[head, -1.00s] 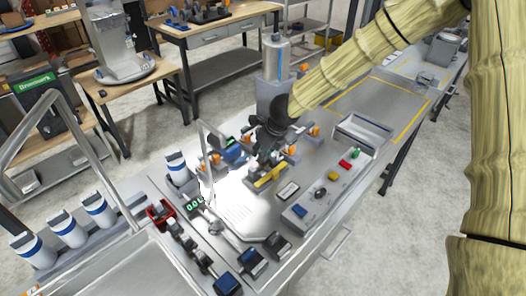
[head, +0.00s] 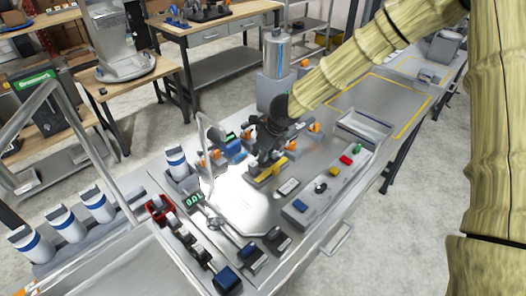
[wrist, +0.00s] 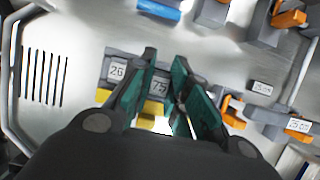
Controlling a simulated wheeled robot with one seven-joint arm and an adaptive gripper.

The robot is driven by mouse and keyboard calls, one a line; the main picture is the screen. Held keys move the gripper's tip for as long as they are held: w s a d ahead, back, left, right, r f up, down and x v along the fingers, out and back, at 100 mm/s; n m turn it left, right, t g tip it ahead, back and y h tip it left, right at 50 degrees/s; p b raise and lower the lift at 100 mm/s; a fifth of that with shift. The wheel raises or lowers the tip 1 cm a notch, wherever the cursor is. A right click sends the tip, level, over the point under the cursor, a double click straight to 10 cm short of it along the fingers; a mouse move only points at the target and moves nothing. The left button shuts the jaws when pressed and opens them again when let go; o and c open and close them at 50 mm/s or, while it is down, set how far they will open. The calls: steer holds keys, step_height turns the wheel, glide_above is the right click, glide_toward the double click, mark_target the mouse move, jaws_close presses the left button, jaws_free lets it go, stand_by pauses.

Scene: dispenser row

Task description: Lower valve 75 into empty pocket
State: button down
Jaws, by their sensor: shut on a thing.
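My gripper (head: 266,150) is over a grey holder with a yellow bar (head: 269,171) near the middle of the bench. In the wrist view its teal fingers (wrist: 165,60) point down, shut around a narrow grey part. A grey block with a white label reading 75 (wrist: 158,85), valve 75, shows between and beside the fingers. A neighbouring grey block labelled 26 (wrist: 118,71) sits just left of it. Yellow parts show below both. The bottom of valve 75 and the pocket under it are hidden by the fingers and wrist, so I cannot tell whether it touches the holder.
Other grey holders with orange levers (wrist: 289,18) stand close by on the right. A blue piece (wrist: 159,9) lies beyond. A control panel with coloured buttons (head: 320,187) is right of the holder. A bent metal tube (head: 204,150) rises to the left.

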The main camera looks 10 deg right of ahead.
steer(key=shift+f, duration=0.1)
stand_by(0.3)
steer(key=shift+f+b, duration=0.35)
steer(key=shift+b, duration=0.05)
steer(key=shift+f+b, duration=0.45)
steer(key=shift+f, duration=0.2)
steer(key=c, duration=1.3)
jaws_free()
steer(key=v, duration=1.2)
steer(key=shift+s, duration=0.15)
steer(key=shift+d+f, duration=0.1)
